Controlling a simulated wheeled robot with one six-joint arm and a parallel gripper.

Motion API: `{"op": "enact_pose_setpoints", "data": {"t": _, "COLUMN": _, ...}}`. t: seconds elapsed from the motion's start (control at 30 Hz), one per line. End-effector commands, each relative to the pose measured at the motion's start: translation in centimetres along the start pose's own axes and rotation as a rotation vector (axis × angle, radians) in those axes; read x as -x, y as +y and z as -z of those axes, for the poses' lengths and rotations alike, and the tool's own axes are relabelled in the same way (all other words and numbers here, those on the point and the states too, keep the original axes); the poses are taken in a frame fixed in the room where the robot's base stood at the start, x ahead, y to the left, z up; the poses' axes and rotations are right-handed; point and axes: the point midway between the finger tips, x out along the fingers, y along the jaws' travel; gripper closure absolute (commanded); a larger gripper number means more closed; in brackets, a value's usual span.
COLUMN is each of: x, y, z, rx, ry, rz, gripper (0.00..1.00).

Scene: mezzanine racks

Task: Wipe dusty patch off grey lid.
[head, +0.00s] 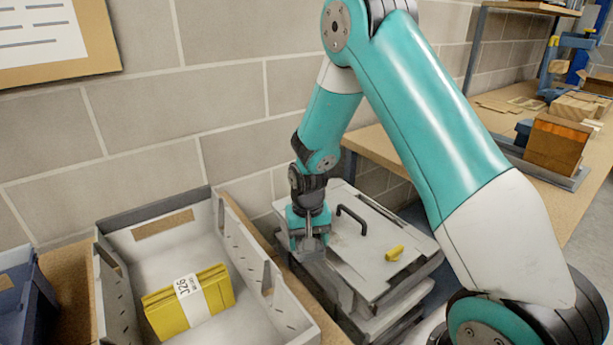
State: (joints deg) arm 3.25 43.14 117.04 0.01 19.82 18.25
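The grey lid (365,275) lies flat on a grey case beside the wall and has a dark bar handle (351,217). A small yellow piece (395,253), possibly a latch or a scrap of cloth, is on its right part. I cannot clearly make out a dusty patch; a few dark specks show near the lid's middle. My gripper (309,247) points down at the lid's left edge, left of the handle. Its fingertips are small and partly blend with the lid, so I cannot tell whether they are open or touch it. No held thing is clearly visible.
A grey open bin (150,214) stands at the left, holding a folded yellow bundle (190,302) with a white label band. A dark blue bin (20,300) is at the far left edge. A wooden bench (545,185) with boxes is at the right, behind my arm.

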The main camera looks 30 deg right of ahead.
Motion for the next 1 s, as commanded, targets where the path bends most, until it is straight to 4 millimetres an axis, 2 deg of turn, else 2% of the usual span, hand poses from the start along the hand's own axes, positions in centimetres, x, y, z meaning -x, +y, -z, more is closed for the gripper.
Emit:
{"op": "enact_pose_setpoints", "data": {"t": 0.03, "x": 0.9, "y": 0.2, "z": 2.2, "rx": -0.124, "ry": 0.006, "rz": 0.002, "gripper": 0.5}}
{"op": "enact_pose_setpoints", "data": {"t": 0.2, "x": 3.1, "y": 1.5, "z": 8.9, "rx": -0.611, "ry": 0.002, "rz": 0.001, "gripper": 0.5}}
{"op": "enact_pose_setpoints", "data": {"t": 0.3, "x": 4.4, "y": 2.6, "z": 12.0, "rx": -0.854, "ry": 0.001, "rz": 0.0, "gripper": 0.5}}
{"op": "enact_pose_setpoints", "data": {"t": 0.4, "x": 5.3, "y": 3.6, "z": 13.9, "rx": -1.027, "ry": 0.0, "rz": -0.001, "gripper": 0.5}}
{"op": "enact_pose_setpoints", "data": {"t": 0.5, "x": 5.7, "y": 4.2, "z": 14.9, "rx": -1.126, "ry": -0.001, "rz": -0.001, "gripper": 0.5}}
{"op": "enact_pose_setpoints", "data": {"t": 0.67, "x": 5.2, "y": 4.5, "z": 15.3, "rx": -1.167, "ry": -0.003, "rz": -0.003, "gripper": 0.5}}
{"op": "enact_pose_setpoints", "data": {"t": 1.0, "x": 1.2, "y": 4.4, "z": 15.2, "rx": -1.163, "ry": -0.001, "rz": -0.002, "gripper": 0.5}}
